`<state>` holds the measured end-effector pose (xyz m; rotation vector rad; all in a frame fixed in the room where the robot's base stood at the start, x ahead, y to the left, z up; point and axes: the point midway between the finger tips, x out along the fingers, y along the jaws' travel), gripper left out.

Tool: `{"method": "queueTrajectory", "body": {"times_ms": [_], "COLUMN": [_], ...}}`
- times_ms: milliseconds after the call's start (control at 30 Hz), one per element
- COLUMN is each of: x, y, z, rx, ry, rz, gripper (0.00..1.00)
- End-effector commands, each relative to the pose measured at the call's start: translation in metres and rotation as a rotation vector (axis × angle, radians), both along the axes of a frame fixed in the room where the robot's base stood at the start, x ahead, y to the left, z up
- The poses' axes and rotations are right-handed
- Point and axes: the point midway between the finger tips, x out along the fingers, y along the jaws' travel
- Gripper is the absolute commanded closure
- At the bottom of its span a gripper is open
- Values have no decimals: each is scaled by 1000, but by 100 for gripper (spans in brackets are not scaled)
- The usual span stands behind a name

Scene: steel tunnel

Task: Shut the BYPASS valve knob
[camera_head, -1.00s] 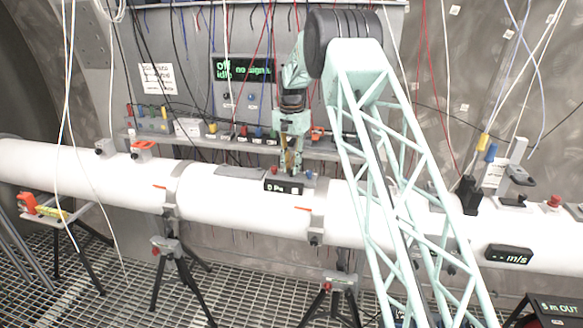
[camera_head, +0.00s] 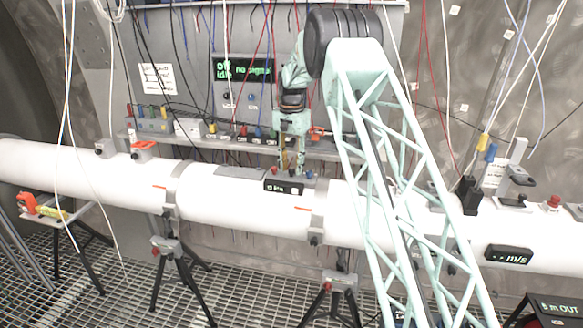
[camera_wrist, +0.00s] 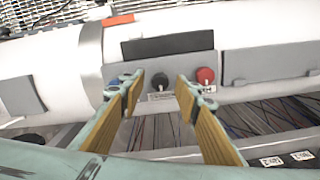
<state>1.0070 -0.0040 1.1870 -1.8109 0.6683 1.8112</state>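My gripper (camera_wrist: 160,88) is open and empty above a grey panel on the white pipe. Its two fingers stand either side of a black knob (camera_wrist: 160,80), which shows in the gap between them, apart from both. A blue knob (camera_wrist: 123,77) is partly hidden behind the left finger. A red knob (camera_wrist: 205,75) stands just beyond the right fingertip. Small labels lie near the knobs, too small to read, so I cannot tell which knob is BYPASS. In the head view my gripper (camera_head: 292,168) points down behind the Pa display (camera_head: 284,187).
The white pipe (camera_head: 240,212) runs across the view on tripods. A grey shelf (camera_head: 345,150) with several small devices and hanging cables is close behind my gripper. A wall screen (camera_head: 243,69) reads off, idle, no signal. An m/s display (camera_head: 508,255) is at right.

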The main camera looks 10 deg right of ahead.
Motion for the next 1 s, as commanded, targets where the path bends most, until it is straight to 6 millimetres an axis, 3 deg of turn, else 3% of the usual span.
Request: {"method": "queueTrajectory", "body": {"times_ms": [367,1000], "x": [0,0], "y": [0,0], "z": [26,109], "rx": [0,0], "ry": [-1,-1], "rz": [0,0], "gripper": [70,70]}}
